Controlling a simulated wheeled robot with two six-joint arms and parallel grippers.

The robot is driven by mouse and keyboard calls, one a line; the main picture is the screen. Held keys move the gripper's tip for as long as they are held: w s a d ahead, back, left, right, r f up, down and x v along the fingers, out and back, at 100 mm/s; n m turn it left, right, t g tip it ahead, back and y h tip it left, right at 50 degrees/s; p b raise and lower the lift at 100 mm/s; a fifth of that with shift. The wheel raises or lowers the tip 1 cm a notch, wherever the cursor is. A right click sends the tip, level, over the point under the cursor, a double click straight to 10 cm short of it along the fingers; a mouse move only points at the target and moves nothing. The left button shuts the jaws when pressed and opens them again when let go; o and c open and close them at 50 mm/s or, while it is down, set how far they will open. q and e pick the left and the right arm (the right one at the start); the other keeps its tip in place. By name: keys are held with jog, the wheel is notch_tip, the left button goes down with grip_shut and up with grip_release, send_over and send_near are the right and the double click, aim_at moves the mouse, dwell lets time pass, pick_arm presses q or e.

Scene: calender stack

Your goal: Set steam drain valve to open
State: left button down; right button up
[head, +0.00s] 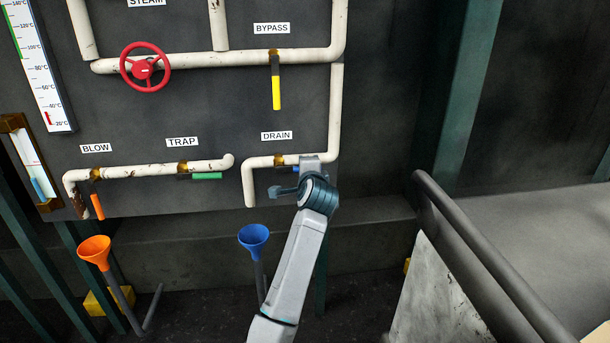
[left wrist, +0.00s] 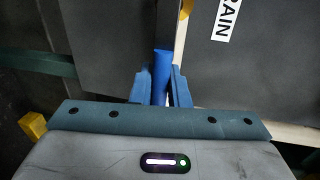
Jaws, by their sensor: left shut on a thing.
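The drain valve (head: 279,160) is a brass body on the cream pipe under the DRAIN label (head: 276,135). Its blue handle (head: 296,169) shows only as a small piece in the head view, seeming to lie along the pipe to the right of the body; my gripper hides the rest. My left gripper (head: 308,164) is at the handle. In the left wrist view, my left gripper's blue fingers (left wrist: 161,88) are shut on the blue handle (left wrist: 162,68), one on each side. Part of the DRAIN label (left wrist: 227,18) shows there too. My right gripper is in neither view.
The trap valve's green handle (head: 207,176) lies horizontal to the left. The blow valve's orange handle (head: 97,206) and the bypass valve's yellow handle (head: 277,92) hang down. A blue funnel (head: 253,238) stands below the drain pipe. A grey rail (head: 480,250) runs at right.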

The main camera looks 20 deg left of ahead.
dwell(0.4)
pick_arm(q)
jog(key=c, duration=1.5)
grip_release()
jog(key=shift+r, duration=0.1)
jog(key=shift+o, duration=0.2)
jog(key=shift+d, duration=0.1)
